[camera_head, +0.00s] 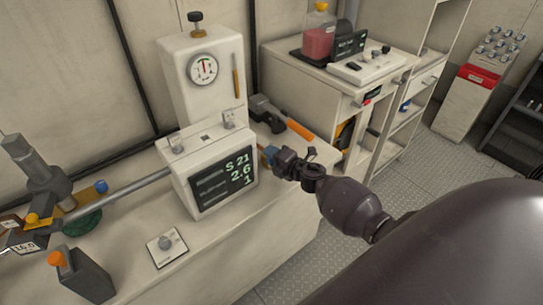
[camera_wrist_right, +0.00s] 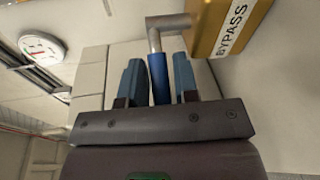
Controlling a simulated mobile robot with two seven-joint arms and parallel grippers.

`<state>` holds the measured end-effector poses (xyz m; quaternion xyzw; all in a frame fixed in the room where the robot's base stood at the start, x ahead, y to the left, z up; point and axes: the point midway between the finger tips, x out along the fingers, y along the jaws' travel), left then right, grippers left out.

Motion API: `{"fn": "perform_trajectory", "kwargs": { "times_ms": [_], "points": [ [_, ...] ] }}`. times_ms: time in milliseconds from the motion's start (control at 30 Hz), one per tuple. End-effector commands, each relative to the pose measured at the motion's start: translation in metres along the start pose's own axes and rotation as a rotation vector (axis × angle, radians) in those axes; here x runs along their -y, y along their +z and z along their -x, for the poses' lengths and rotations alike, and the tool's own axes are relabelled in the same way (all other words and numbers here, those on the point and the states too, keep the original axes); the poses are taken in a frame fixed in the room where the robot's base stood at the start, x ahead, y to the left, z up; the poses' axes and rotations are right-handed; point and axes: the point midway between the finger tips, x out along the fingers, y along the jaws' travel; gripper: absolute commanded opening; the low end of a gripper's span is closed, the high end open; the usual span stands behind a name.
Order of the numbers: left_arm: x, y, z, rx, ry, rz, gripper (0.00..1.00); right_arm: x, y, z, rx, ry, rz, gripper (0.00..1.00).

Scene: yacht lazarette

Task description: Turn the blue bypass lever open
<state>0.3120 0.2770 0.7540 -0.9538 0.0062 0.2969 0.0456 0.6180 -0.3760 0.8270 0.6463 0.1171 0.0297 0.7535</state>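The blue bypass lever (camera_wrist_right: 159,78) hangs from a bent grey metal rod beside an orange block with a white BYPASS label (camera_wrist_right: 232,29) in the right wrist view. My right gripper (camera_wrist_right: 159,80) is open, with one finger on each side of the lever and a narrow gap on both sides. In the head view my right gripper (camera_head: 276,157) is at the right side of the white unit with the screen. The lever is mostly hidden there by the gripper. My left gripper is not in view.
The white unit (camera_head: 212,180) has a lit screen, and a dial gauge (camera_head: 202,69) is on the housing behind. A black tool with an orange handle (camera_head: 298,129) lies just behind my right gripper. Floor right of the bench is clear.

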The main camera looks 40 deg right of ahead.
Motion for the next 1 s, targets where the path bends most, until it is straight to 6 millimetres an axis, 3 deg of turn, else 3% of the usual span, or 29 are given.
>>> {"fn": "perform_trajectory", "kwargs": {
  "times_ms": [167,367,667,1000],
  "points": [
    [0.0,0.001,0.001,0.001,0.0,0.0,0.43,0.0,0.0,0.0,0.0,0.0,0.0,0.28],
    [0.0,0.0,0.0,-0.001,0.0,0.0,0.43,0.0,0.0,0.0,0.0,0.0,0.0,0.0],
    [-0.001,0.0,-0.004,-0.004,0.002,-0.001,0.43,0.001,0.002,0.001,-0.017,0.001,0.006,0.0],
    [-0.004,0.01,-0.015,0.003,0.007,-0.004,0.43,0.007,0.009,0.006,-0.218,0.026,0.034,0.0]
  ]
}}
